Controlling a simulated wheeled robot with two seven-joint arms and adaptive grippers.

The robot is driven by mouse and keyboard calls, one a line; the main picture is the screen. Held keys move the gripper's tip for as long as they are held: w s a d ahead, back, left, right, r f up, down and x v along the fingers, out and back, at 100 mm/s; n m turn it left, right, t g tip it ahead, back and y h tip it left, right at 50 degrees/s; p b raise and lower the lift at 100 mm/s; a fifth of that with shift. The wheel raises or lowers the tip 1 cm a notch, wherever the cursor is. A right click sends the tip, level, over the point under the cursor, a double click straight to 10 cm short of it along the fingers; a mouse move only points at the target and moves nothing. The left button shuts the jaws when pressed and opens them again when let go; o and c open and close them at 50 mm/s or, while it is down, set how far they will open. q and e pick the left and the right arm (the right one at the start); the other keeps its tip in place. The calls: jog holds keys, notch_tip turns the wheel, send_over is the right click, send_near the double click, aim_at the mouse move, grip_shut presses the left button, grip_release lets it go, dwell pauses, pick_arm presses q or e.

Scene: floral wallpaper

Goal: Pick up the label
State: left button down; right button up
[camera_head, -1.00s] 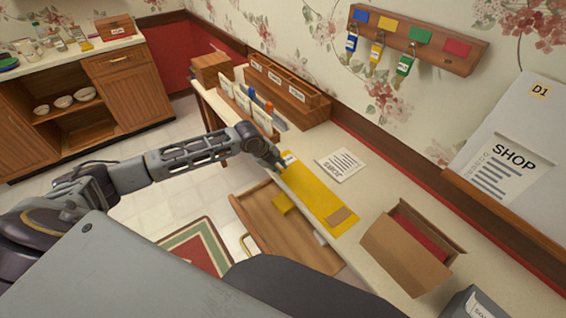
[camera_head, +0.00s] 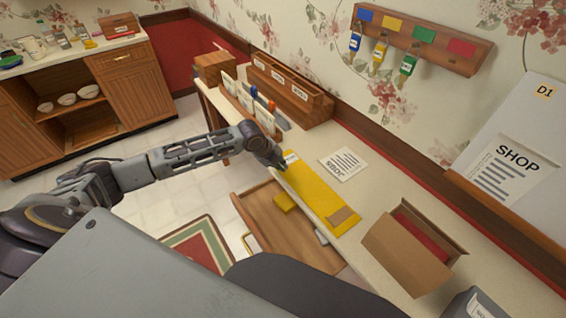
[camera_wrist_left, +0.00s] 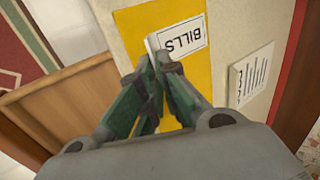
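The label is a small white card reading "BILLS" (camera_wrist_left: 184,40), upside down in the left wrist view, at the far end of a yellow folder (camera_wrist_left: 138,22). In the head view the label (camera_head: 290,158) shows just beyond my left gripper (camera_head: 281,166). In the left wrist view the fingertips of my left gripper (camera_wrist_left: 158,62) are drawn close together at the label's near left edge, with its white edge between them. My right gripper is out of view.
The yellow folder lies along the counter edge (camera_head: 380,225), above an open wooden drawer (camera_head: 270,222). A printed sheet (camera_head: 343,163) lies beside it. An open cardboard box (camera_head: 405,262) stands at the right. Wooden organizers (camera_head: 290,95) stand at the back by the wall.

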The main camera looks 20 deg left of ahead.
pick_arm(q)
jog(key=shift+r, duration=0.55)
notch_tip(320, 180, up, 9)
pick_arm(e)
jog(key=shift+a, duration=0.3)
